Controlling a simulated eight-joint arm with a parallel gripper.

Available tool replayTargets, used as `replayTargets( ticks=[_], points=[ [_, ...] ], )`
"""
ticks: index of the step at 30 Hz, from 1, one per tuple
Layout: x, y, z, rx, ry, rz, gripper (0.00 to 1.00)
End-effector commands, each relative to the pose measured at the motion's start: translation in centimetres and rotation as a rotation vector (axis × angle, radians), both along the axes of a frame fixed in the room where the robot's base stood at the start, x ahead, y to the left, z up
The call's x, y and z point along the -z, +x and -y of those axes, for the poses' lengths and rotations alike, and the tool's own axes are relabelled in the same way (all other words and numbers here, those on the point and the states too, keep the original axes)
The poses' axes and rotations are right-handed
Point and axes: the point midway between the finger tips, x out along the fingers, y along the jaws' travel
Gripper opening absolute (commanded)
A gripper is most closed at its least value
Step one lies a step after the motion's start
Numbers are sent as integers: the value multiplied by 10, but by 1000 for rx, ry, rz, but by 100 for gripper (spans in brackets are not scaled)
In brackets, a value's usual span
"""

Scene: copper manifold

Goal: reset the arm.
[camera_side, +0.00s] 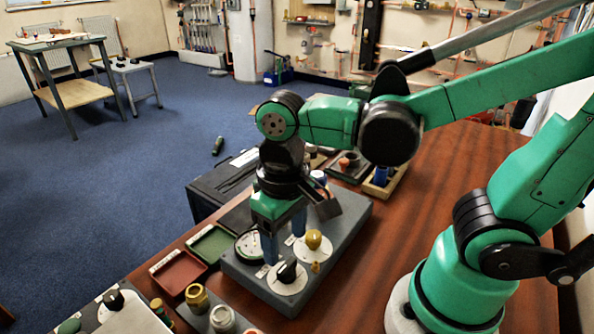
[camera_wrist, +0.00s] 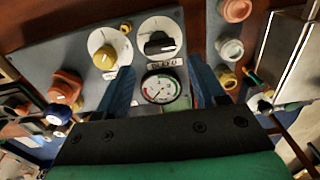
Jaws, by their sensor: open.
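My gripper (camera_side: 284,238) is open, with its two blue fingers pointing down over a grey panel (camera_side: 238,270) on the wooden bench. In the wrist view the fingers of my gripper (camera_wrist: 160,68) stand apart, and a round gauge (camera_wrist: 160,88) shows between them. A black knob (camera_wrist: 160,43) on a white dial and a yellow knob (camera_wrist: 104,59) on another white dial lie beyond the gauge. Nothing is held between the fingers. I cannot tell whether the fingertips touch the panel.
A red tray (camera_side: 178,272) and a green tray (camera_side: 212,245) lie left of the panel. Brass and pale fittings (camera_side: 197,298) stand near the front edge. A blue part in a wooden tray (camera_side: 383,180) sits behind. Bare bench (camera_side: 370,265) shows right of the panel.

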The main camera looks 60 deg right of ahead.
Motion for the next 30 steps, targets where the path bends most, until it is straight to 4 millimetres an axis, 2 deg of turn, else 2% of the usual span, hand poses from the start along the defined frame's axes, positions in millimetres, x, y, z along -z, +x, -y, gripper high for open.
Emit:
replayTargets(
  ticks=[14, 17, 24, 27, 30],
  points=[
    [-6, 1, 2, 2, 5, 15, 63],
    [-8, 9, 13, 6, 28, 109, 63],
    [-25, 38, 57, -3, 25, 498, 63],
    [-30, 44, 68, -10, 2, 589, 63],
    [-32, 45, 70, -11, -4, 609, 63]
  ],
)
